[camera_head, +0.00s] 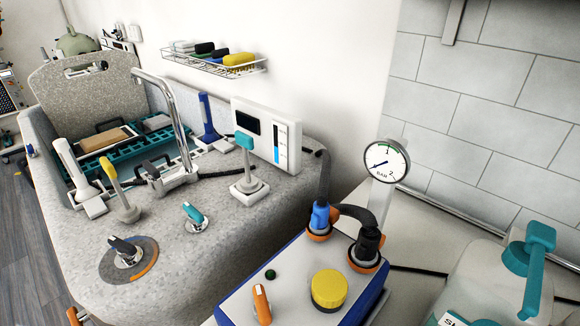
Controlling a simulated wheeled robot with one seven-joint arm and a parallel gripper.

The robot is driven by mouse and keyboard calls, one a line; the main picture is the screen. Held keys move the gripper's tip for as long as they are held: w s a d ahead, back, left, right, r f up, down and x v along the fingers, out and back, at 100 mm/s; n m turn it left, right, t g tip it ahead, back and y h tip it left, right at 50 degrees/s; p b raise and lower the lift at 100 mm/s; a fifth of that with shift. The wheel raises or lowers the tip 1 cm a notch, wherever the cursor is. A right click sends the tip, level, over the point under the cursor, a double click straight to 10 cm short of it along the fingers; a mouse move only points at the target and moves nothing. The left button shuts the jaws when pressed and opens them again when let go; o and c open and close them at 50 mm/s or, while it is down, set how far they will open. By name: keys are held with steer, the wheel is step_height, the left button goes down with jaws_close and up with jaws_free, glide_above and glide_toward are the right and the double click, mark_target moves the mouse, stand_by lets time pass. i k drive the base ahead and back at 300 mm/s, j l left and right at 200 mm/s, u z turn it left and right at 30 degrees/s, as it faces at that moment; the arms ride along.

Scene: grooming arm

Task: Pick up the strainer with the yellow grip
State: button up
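A small upright tool with a yellow grip (109,168) stands on the near rim of the speckled grey tub, at the left in the head view. Its pale stem leads down to a beige foot on the rim. It is the best match for the strainer, though its mesh or holes are too small to make out. A white handpiece (72,170) stands close to its left. A similar upright piece with a teal grip (245,150) stands further right on the rim. My gripper is not in view.
A curved metal tap (165,105) and grey fittings stand just right of the yellow-gripped tool. A teal knob (194,214) and a dark lever (124,248) sit nearer. A blue-sided machine (290,285) with a gauge (386,162) stands at front right.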

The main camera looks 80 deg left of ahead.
mark_target(129, 213)
steer(key=i+u, duration=0.1)
steer(key=u, duration=1.25)
